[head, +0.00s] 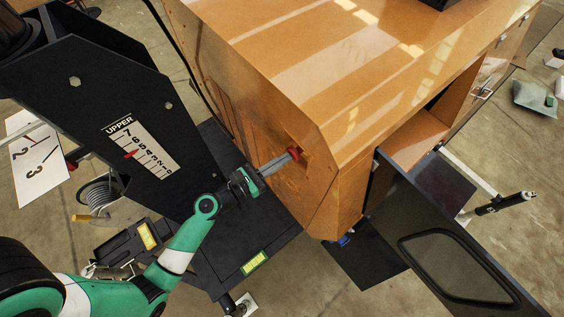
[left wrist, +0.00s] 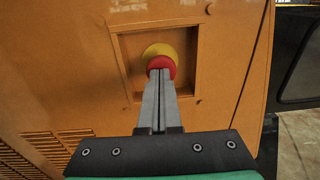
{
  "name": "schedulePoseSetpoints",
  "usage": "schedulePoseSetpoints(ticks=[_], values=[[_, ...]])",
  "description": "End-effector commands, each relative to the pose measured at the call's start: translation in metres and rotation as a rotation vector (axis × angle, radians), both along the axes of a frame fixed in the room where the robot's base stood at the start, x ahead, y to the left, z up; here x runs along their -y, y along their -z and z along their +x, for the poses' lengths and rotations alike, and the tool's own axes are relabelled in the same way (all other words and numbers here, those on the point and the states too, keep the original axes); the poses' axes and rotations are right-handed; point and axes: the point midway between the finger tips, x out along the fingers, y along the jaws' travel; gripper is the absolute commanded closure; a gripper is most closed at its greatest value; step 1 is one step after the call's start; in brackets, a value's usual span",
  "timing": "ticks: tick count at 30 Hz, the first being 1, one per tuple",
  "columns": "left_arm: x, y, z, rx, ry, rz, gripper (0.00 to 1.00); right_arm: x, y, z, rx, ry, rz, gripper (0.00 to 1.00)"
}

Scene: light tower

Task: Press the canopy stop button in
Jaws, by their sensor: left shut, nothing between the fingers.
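The canopy stop button is a red cap (head: 294,153) on the side of the orange machine housing (head: 230,70). In the left wrist view the red button (left wrist: 162,63) has a yellow disc (left wrist: 158,50) behind it and sits in a square recess. My left gripper (head: 288,157) is shut and empty, with its fingertips at the red cap. In the left wrist view the closed fingers (left wrist: 160,75) overlap the lower part of the button; I cannot tell how firmly they touch it. My right gripper is not in view.
A black panel with an UPPER scale (head: 143,149) stands left of my arm. An open dark door with a window (head: 455,265) is at the lower right. A black platform (head: 240,240) lies below my gripper. A cable reel (head: 98,193) lies on the floor at left.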

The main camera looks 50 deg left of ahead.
Motion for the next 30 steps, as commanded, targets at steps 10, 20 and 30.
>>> schedulePoseSetpoints(ticks=[10, 20, 30], values=[[-0.001, 0.0, 0.001, 0.0, -0.003, 0.0, 1.0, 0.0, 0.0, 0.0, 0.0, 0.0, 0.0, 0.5], [0.0, 0.0, 0.02, 0.0, -0.002, 0.001, 1.0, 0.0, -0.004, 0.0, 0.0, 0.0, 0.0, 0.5], [0.0, 0.001, 0.02, -0.001, -0.002, 0.001, 1.0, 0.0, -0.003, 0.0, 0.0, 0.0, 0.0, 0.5]])
